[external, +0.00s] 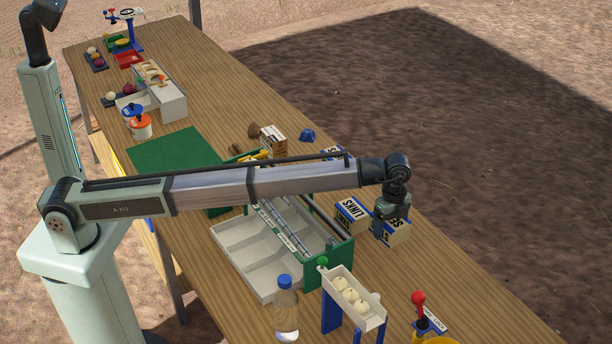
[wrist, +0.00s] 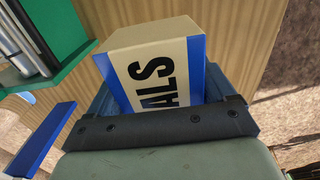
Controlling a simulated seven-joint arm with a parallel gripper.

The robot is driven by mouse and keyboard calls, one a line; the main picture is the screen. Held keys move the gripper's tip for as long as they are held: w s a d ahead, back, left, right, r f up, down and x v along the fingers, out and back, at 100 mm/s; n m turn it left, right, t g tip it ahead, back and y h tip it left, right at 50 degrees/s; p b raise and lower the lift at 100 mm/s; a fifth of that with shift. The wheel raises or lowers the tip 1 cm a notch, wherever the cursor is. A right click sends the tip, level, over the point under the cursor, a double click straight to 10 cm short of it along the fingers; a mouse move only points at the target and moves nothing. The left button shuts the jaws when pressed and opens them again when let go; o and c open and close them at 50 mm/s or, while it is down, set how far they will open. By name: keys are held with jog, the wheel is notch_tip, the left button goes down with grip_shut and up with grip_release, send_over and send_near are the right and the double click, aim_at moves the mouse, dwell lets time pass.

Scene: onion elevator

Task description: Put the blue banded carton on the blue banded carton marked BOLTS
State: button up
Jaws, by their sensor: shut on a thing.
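My gripper (external: 395,222) points down near the table's right edge, shut on a cream carton with blue bands (external: 398,236). In the wrist view this carton (wrist: 165,65) sits between the fingers, with the black letters "ALS" showing; the rest of its word is hidden. I cannot tell whether it touches the table. A blue banded carton marked LINKS (external: 352,214) stands just left of my gripper. Another blue banded carton (external: 331,153) is farther back, partly hidden by my arm, its word unreadable. I cannot read BOLTS on any carton.
A green-ended machine with a pale tray (external: 240,262) lies left of the cartons. A white trough on blue legs (external: 355,300), a bottle (external: 286,310) and a red-knobbed lever (external: 418,300) stand in front. Another carton (external: 273,140) and a blue object (external: 307,135) are behind my arm.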

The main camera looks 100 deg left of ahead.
jog(key=s+a+r+n, duration=0.15)
jog(key=s+a, duration=0.25)
jog(key=a, duration=0.8)
jog(key=s+a+r+n, duration=0.15)
jog(key=s+a, duration=0.25)
jog(key=a, duration=0.8)
notch_tip(320, 180, up, 3)
jog(key=m, duration=0.3)
send_over(337, 155)
jog(key=shift+a+f, duration=0.15)
jog(key=shift+f, duration=4.45)
jog(key=shift+s+f, duration=0.1)
jog(key=shift+f, duration=0.05)
jog(key=o, duration=1.1)
notch_tip(337, 155, up, 12)
